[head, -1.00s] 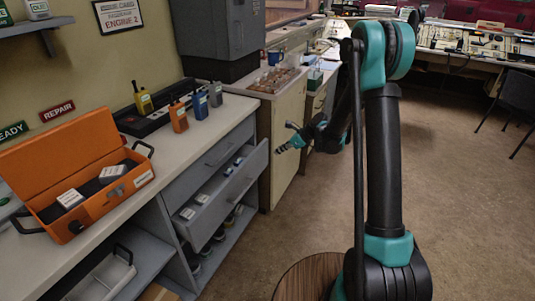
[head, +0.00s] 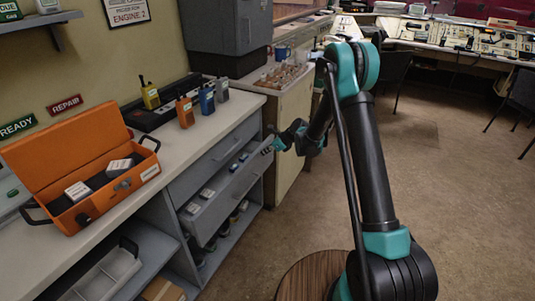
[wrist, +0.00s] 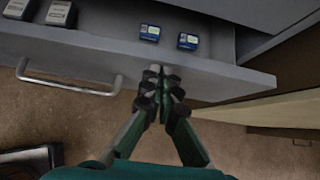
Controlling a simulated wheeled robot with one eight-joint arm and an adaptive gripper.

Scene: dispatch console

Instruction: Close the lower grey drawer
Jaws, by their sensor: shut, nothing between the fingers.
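The lower grey drawer (head: 226,208) stands pulled out from the cabinet under the counter. White-topped and blue blocks lie inside it. In the wrist view its grey front panel (wrist: 222,83) crosses the picture, with a bar handle (wrist: 70,88) to the left of my gripper. My gripper (wrist: 161,72) is shut and empty, its fingertips at the front panel, right of the handle. In the head view my gripper (head: 269,147) is at the drawer's far end. I cannot tell whether the fingertips touch the panel.
A closed grey drawer (head: 212,158) sits above, and an open shelf with dark round items lies below. An orange case (head: 75,160) and several radios (head: 185,111) stand on the counter.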

